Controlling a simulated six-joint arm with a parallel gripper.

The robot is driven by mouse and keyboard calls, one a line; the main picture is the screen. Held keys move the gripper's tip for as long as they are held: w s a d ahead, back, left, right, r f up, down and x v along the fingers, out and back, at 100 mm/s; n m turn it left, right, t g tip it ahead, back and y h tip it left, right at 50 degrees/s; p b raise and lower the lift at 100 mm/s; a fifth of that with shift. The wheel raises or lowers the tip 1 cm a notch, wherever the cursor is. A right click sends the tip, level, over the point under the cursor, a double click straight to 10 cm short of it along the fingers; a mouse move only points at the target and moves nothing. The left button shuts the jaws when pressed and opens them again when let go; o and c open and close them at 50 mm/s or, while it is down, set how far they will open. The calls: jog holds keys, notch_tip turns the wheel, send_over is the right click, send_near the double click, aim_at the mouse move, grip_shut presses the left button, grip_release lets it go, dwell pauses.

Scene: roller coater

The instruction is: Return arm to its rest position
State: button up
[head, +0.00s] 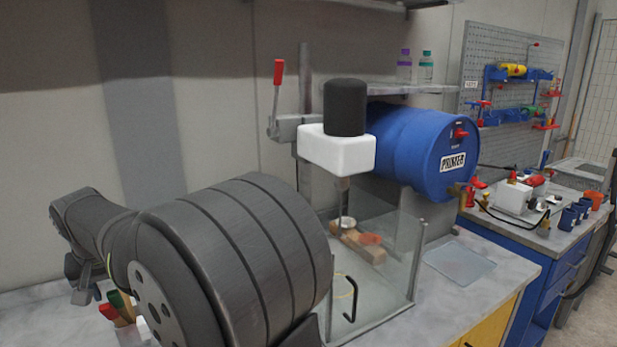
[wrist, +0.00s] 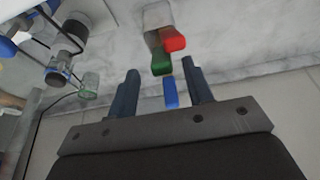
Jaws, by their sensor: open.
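Beyond the fingertips are a red-ended item (wrist: 173,39), a green-ended item (wrist: 161,62) and a blue-ended item (wrist: 170,93). They are at a pale holder (wrist: 157,17), with a gap to the fingers that I cannot judge. In the head view my dark arm fills the lower left, and the gripper cannot be made out clearly. The red (head: 108,311) and green (head: 116,299) ends show below the arm there.
A clear-walled box (head: 405,250) with a mixer-like unit (head: 337,150) above it stands right of my arm. A blue drum (head: 425,150) lies behind. A clear sheet (head: 459,263) lies on the bench. A small greenish glass (wrist: 89,85) is left of my fingers.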

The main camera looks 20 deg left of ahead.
aim_at(121, 307)
jog(key=x, duration=0.5)
jog(key=shift+f, duration=0.3)
notch_tip(121, 307, up, 13)
jog(key=shift+f, duration=0.25)
jog(key=o, duration=1.2)
jog(key=shift+c, duration=0.2)
jog(key=s+d+f+n+g+h, duration=0.1)
jog(key=s+f+n+g+h, duration=0.4)
jog(key=s+n, duration=1.15)
notch_tip(121, 307, down, 12)
jog(key=w+n+t+y, duration=0.1)
jog(key=t+y, duration=0.1)
jog(key=shift+d+n, duration=0.15)
jog(key=shift+n, duration=0.1)
